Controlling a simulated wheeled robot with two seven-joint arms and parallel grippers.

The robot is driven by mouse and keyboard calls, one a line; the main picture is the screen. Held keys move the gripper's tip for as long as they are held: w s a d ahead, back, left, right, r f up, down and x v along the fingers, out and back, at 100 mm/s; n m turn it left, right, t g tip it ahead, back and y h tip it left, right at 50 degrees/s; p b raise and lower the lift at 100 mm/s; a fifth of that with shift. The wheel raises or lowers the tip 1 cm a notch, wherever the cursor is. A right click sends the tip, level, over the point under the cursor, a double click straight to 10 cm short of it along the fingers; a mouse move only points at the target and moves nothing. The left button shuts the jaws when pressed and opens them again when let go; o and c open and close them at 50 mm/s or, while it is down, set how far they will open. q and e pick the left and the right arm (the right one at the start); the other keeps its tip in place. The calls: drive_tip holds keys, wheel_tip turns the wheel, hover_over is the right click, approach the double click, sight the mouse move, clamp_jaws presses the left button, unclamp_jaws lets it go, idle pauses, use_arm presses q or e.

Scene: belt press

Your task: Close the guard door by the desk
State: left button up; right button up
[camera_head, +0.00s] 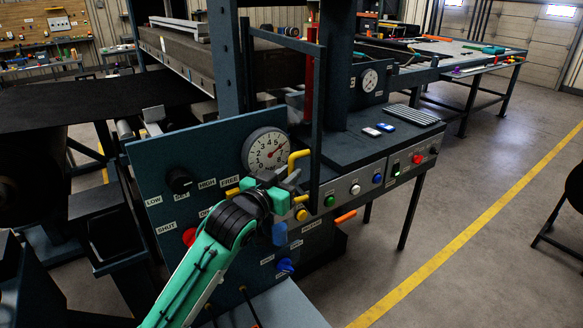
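The guard door is a dark blue-grey open frame whose upright bar (317,125) stands beside the desk (360,145). It stands out from the press toward me, open. A yellow bent handle (298,158) sits on the door's near side. My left gripper (281,176) is in front of the control panel and just below the handle. Its grey fingers look apart, with nothing seen between them; I cannot tell whether they touch the handle. My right gripper is out of view.
The control panel (150,165) with a dial gauge (267,150), knobs and coloured buttons is close behind my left arm. A keyboard (411,115) and two small items lie on the desk. Open floor lies to the right, past a yellow line (470,228).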

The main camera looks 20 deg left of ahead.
use_arm(q)
drive_tip(key=shift+x, duration=0.95)
clamp_jaws()
